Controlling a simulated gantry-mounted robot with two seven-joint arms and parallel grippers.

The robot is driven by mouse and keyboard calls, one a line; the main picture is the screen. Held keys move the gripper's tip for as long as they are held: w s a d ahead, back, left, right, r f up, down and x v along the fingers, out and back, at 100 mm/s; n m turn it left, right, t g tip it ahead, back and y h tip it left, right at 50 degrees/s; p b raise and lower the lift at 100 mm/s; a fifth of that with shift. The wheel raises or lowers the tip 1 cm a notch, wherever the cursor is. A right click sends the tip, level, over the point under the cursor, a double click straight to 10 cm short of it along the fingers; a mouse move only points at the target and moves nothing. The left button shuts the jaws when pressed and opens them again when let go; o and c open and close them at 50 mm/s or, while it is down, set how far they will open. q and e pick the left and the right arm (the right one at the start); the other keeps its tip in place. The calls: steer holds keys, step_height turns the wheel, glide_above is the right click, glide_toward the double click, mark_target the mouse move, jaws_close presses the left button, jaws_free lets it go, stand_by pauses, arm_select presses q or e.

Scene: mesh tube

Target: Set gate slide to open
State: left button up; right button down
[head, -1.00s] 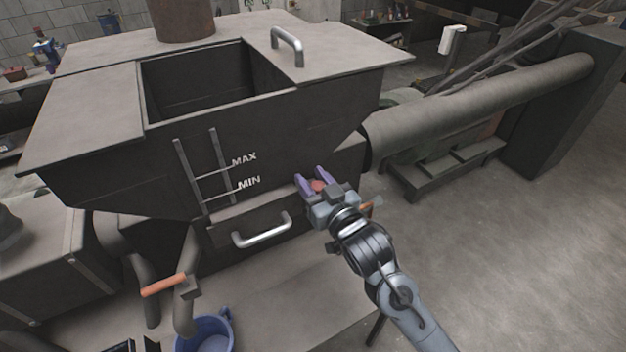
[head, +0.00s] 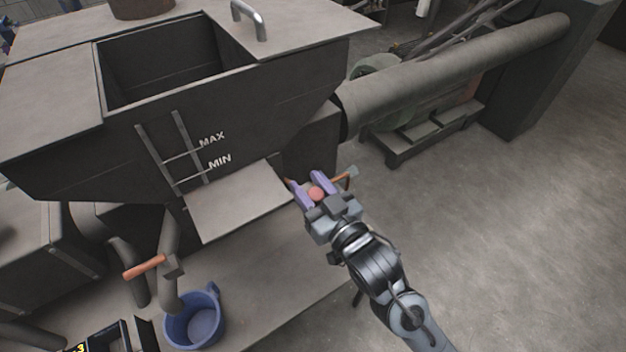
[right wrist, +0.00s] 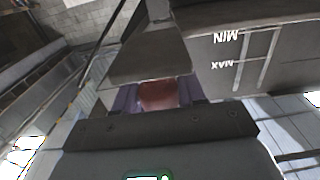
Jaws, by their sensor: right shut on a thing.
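The gate slide shows in the head view as a flat grey plate (head: 238,202) standing out from under the dark hopper (head: 240,110). My right gripper (head: 313,186) is at the plate's right edge, with its purple fingers shut on a red knob (head: 316,193). In the right wrist view the red knob (right wrist: 158,95) sits between the fingers, below a grey plate-like part (right wrist: 150,58). How the knob joins the plate is hidden. My left gripper is not in view.
MIN and MAX marks (head: 215,150) are on the hopper front. An orange handle (head: 146,267) and a blue bucket (head: 194,318) are at lower left. A large pipe (head: 450,80) runs off to the right. The floor at right is clear.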

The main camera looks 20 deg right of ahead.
steer(key=c, duration=0.8)
jaws_free()
steer(key=shift+o, duration=0.2)
steer(key=p+v, duration=0.2)
steer(key=v, duration=0.8)
steer(key=shift+s+p, duration=0.3)
steer(key=shift+s, duration=0.05)
steer(key=shift+d, duration=0.1)
